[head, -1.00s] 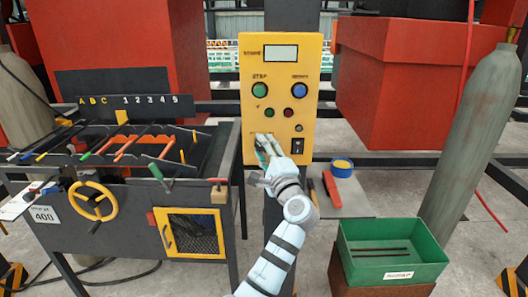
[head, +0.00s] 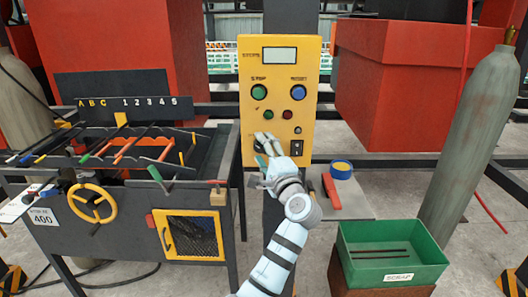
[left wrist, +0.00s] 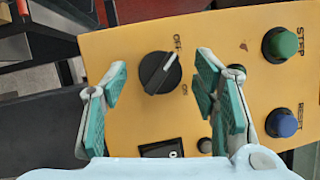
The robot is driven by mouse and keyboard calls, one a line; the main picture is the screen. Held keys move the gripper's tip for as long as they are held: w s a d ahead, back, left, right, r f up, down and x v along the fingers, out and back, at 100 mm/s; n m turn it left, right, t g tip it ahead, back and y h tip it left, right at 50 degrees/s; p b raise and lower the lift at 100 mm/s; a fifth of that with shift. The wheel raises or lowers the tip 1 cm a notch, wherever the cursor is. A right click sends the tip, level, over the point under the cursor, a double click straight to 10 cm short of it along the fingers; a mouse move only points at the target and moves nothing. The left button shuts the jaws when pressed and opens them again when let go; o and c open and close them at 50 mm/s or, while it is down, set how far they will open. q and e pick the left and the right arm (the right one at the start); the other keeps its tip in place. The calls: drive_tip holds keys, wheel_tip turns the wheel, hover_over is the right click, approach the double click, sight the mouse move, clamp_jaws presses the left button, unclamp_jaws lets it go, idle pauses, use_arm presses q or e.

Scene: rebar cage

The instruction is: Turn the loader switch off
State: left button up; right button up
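The yellow control panel (head: 281,85) stands upright in the middle of the head view. In the left wrist view a round black rotary switch (left wrist: 159,74) sits on it, with OFF and ON lettering beside it. The white line on its face points towards the OFF lettering. My left gripper (head: 264,143) is at the panel's lower left and hides this switch in the head view. In the left wrist view the gripper (left wrist: 160,82) is open, with one teal-padded finger on each side of the switch and gaps between. My right gripper is not in view.
A black rocker switch (head: 296,147) is close to the right of my gripper. Green (head: 259,92) and blue (head: 299,90) buttons are higher up. A dark bench (head: 130,190) with a yellow wheel is left; a green scrap bin (head: 392,250) is lower right.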

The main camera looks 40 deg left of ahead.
use_arm(q)
drive_tip(key=r+v, duration=0.1)
drive_tip(key=v, duration=0.6)
drive_tip(key=shift+d+f, duration=0.3)
drive_tip(key=shift+f, duration=0.2)
drive_tip(key=shift+a, duration=0.1)
drive_tip(key=shift+s, duration=0.1)
